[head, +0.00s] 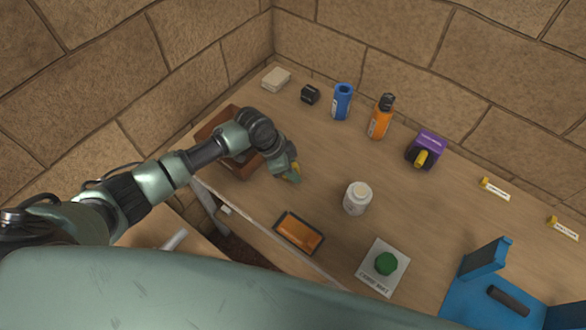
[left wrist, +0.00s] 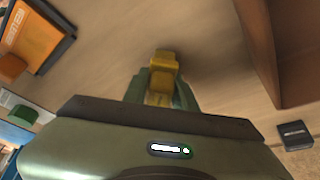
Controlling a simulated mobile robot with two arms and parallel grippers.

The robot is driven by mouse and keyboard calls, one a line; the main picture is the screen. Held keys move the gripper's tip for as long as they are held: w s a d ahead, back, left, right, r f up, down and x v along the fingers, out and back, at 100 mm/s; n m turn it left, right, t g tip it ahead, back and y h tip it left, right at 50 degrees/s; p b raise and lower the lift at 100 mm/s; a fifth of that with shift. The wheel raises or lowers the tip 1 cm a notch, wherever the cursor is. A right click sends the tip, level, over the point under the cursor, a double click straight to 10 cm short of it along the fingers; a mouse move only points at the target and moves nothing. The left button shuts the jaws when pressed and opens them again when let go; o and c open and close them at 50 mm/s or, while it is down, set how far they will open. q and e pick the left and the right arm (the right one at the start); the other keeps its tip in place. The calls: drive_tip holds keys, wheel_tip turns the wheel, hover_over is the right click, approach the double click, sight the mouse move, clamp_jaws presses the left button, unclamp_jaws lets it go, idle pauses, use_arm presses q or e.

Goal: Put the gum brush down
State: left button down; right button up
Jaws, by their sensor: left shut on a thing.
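My left gripper (head: 291,174) is over the left part of the workbench, between the brown wooden box and the white jar. It is shut on a small yellow piece, apparently the gum brush (left wrist: 160,68). In the left wrist view the yellow piece sticks out between the two green fingers (left wrist: 160,90), over bare wood. In the head view only a little yellow shows at the fingertips; the rest is hidden by the gripper. I cannot tell whether the brush touches the bench. My right gripper is not in view.
A brown wooden box (head: 240,165) is behind the left wrist. A white jar (head: 357,199), an orange tray (head: 298,233) and a green knob on a card (head: 386,264) stand nearby. Bottles and a purple dispenser (head: 427,147) line the back. Bare bench (head: 320,150) lies between.

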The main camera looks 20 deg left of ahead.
use_arm(q)
drive_tip(key=shift+f, duration=0.15)
drive_tip(key=c, duration=1.1)
unclamp_jaws()
drive_tip(key=shift+r, duration=0.2)
drive_tip(key=shift+a+r, duration=0.2)
drive_tip(key=shift+r, duration=0.1)
drive_tip(key=b+v, duration=0.1)
drive_tip(key=v, duration=1)
drive_tip(key=shift+r, duration=0.15)
drive_tip(key=shift+s, duration=0.1)
